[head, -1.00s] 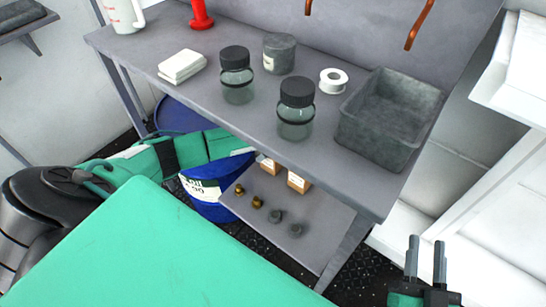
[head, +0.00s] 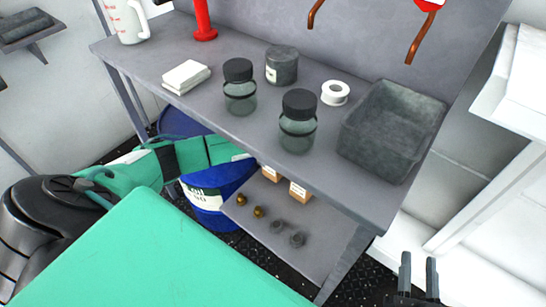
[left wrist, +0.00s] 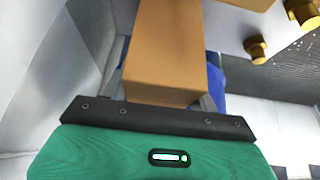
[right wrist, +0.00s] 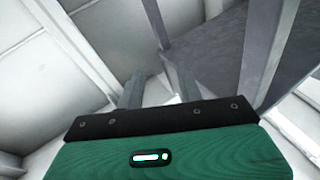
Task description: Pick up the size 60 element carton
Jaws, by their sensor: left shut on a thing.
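Two small brown cartons with white labels, a left one (head: 270,173) and a right one (head: 299,191), show on the lower shelf under the table edge in the head view. Their print is too small to read. In the left wrist view a plain brown carton (left wrist: 168,45) sits between the fingers of my left gripper (left wrist: 165,97), which is shut on it. Which carton this is I cannot tell. In the head view the left gripper is hidden under the table. My right gripper (head: 418,275) is open and empty, right of the table; it also shows in the right wrist view (right wrist: 158,92).
The lower shelf (head: 275,245) holds brass and grey fittings (head: 258,212). A blue drum (head: 207,205) stands beside my left arm. Jars (head: 298,122), a grey bin (head: 392,130), a tape roll (head: 335,92) and a white jug (head: 127,20) stand on the tabletop.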

